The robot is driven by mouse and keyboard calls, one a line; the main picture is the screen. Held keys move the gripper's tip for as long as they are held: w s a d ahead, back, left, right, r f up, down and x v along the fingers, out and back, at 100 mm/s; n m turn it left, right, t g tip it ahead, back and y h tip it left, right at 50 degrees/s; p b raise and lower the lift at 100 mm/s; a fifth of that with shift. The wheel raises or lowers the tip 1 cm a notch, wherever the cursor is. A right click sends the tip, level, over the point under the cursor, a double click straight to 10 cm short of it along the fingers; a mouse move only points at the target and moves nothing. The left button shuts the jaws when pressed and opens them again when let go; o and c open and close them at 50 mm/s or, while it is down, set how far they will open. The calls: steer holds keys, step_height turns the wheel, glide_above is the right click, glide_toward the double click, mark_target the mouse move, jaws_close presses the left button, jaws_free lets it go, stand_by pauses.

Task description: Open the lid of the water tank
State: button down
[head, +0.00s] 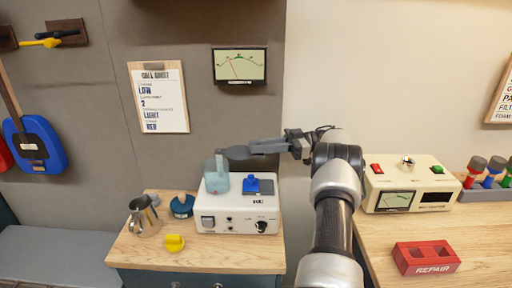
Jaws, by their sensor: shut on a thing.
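The water tank (217,181) is a translucent teal container on the left of a white machine (238,212). A dark grey, rounded piece that looks like its lid (235,153) shows just above and right of the tank. My gripper (257,147) reaches in from the right, above the machine, and is shut on this dark piece. The fingertips overlap it, so the exact grip is hard to see. I cannot tell whether the piece still touches the tank.
A blue part (258,186) sits on the machine's right top. A metal jug (143,218), a dark blue item (182,206) and a yellow item (174,243) stand left on the wooden counter (212,257). Right, a second table holds a cream device (410,184) and a red repair block (426,257).

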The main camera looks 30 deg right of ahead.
steer(key=shift+a+r, duration=0.1)
steer(key=c, duration=1.6)
jaws_free()
step_height(320, 180, up, 10)
steer(key=shift+p, duration=0.6)
steer(key=shift+a, duration=0.1)
